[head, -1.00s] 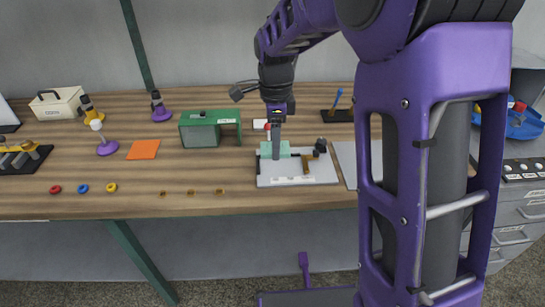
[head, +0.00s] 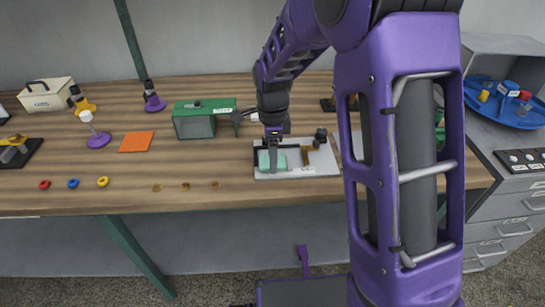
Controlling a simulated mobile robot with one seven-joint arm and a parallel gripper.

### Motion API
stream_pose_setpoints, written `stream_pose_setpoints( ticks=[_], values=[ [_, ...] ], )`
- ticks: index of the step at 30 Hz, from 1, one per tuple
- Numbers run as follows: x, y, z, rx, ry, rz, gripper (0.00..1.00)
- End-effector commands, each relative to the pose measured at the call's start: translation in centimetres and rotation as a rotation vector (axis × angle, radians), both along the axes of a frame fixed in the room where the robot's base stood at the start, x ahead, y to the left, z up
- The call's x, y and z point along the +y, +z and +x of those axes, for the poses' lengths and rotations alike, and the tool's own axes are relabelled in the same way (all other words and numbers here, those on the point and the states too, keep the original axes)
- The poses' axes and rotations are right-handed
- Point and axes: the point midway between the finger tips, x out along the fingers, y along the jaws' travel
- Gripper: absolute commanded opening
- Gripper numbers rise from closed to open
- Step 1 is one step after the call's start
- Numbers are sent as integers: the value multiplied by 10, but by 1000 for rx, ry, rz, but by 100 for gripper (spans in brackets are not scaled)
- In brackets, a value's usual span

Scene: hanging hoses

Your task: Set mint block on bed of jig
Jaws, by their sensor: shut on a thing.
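The mint block (head: 281,160) is in the head view, at the left part of the jig (head: 322,170). The jig is a pale flat plate with a dark rail along its back, a brown upright piece and a dark knob at its right. My gripper (head: 272,160) points down over the left part of the jig and is shut on the mint block. The dark finger hides the middle of the block. I cannot tell whether the block touches the bed or is just above it.
A green open-sided box (head: 194,122) stands left of the jig. An orange square (head: 137,142), purple-based stands and small coloured rings lie farther left. My purple arm hides the table right of the jig. A blue tray (head: 505,103) is at the far right. Bare wood lies in front of the box.

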Motion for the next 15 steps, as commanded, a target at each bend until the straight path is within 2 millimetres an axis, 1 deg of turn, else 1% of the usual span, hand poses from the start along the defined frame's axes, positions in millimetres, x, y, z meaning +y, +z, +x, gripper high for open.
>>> stream_pose_setpoints(
  ticks=[6, 10, 11, 15],
  values=[
    [0, 0, 0, -1, 0, 0, 0],
    [0, -4, 0, -1, 0, 0, 0],
    [0, -4, 0, -1, 0, 0, 63],
    [0, -3, 0, -1, 0, 0, 88]
  ],
)
